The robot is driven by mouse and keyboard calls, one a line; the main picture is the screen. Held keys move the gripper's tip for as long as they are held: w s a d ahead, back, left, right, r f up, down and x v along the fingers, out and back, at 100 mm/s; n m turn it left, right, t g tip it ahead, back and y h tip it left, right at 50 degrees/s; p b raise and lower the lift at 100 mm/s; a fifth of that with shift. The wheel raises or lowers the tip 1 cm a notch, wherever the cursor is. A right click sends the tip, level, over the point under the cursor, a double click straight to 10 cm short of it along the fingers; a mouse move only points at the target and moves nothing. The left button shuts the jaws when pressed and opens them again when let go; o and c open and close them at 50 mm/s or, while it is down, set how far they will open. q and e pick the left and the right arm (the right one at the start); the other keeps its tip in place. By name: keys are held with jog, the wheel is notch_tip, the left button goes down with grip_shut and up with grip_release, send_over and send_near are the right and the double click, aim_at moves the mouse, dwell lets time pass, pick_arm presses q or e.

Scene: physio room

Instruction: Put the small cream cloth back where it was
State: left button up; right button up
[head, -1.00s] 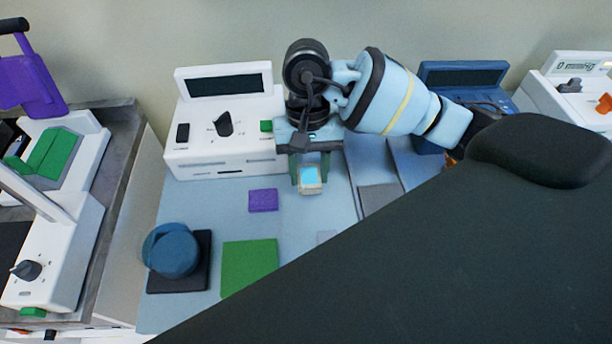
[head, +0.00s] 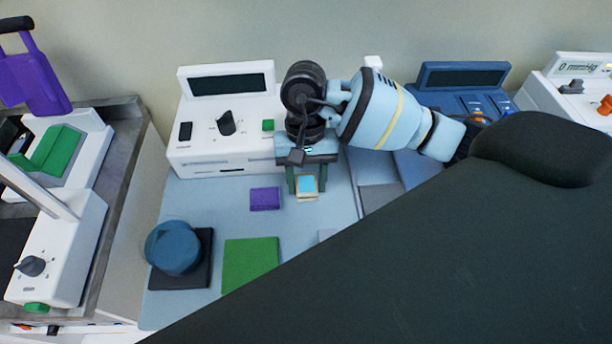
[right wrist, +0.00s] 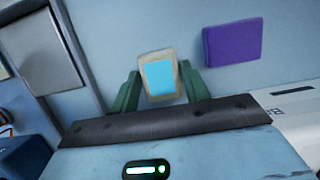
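The small cream cloth (head: 307,198) shows as a small cream-edged piece with a light blue square in its middle. It sits between the green fingers of my right gripper (head: 307,186), which appear closed on its two sides. In the right wrist view the cloth (right wrist: 148,97) is between the fingertips of the right gripper (right wrist: 162,80), with no clear gap at either side. It is over the pale blue table top (head: 215,215); I cannot tell whether it touches it. My left gripper is not in view.
A purple cloth (head: 265,199) lies just left of the gripper. A green cloth (head: 250,264) and a blue round object on a dark pad (head: 182,284) are nearer. A white device (head: 225,150) and a blue device (head: 462,75) stand behind. A grey pad (head: 380,198) lies right.

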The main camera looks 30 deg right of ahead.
jog(key=shift+o, duration=1.4)
jog(key=shift+r, duration=0.15)
jog(key=v, duration=1.2)
